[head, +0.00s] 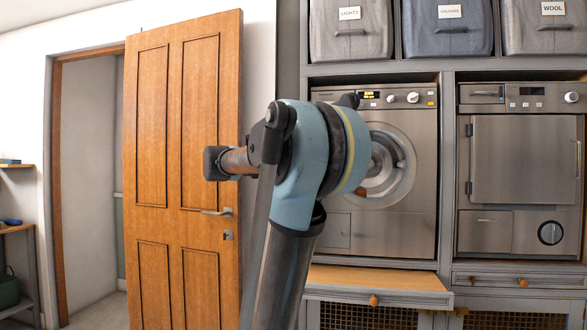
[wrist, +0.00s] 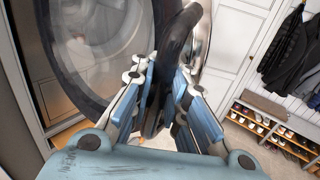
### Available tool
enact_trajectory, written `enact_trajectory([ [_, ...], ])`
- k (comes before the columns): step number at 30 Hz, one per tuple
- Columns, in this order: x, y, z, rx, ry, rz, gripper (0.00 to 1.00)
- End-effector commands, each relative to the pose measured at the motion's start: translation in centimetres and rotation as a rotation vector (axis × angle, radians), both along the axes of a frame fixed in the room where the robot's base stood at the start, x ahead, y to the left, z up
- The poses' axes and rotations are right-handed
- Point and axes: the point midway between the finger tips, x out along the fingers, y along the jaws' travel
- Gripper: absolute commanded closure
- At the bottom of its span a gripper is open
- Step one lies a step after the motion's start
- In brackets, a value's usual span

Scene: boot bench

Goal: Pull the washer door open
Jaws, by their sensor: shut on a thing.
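The steel washer (head: 378,236) stands in a bay of the grey cabinet in the head view. Its round glass door (head: 402,172) is partly hidden behind my arm. In the wrist view the round washer door (wrist: 92,50) fills the upper left. A dark curved handle (wrist: 180,38) runs down between the fingers of my gripper (wrist: 165,95), which is shut on it. My gripper is hidden behind my arm in the head view.
A second steel machine with a square door (head: 524,160) stands to the right. A wooden-topped drawer (head: 380,277) sits below the washer, and fabric bins (head: 447,30) above. A wooden room door (head: 183,160) stands at left. The wrist view shows a shoe rack (wrist: 270,130) and hanging coats (wrist: 290,50).

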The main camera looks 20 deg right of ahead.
Motion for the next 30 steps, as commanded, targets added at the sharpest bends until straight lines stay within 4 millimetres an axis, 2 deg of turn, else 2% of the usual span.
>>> enact_trajectory([
  [5, -0.4, 0.0, -0.3, 0.004, 0.001, -0.009, 1.00],
  [6, -0.4, -0.1, -0.3, 0.004, 0.001, -0.009, 0.84],
  [9, -0.4, -0.1, -0.3, 0.003, 0.001, -0.009, 0.65],
  [21, -0.4, -0.5, -0.1, 0.001, 0.000, -0.016, 0.65],
  [26, -0.3, 0.6, -0.1, 0.001, 0.000, -0.014, 0.65],
  [30, -0.1, 2.2, -0.1, 0.001, 0.001, -0.012, 0.65],
])
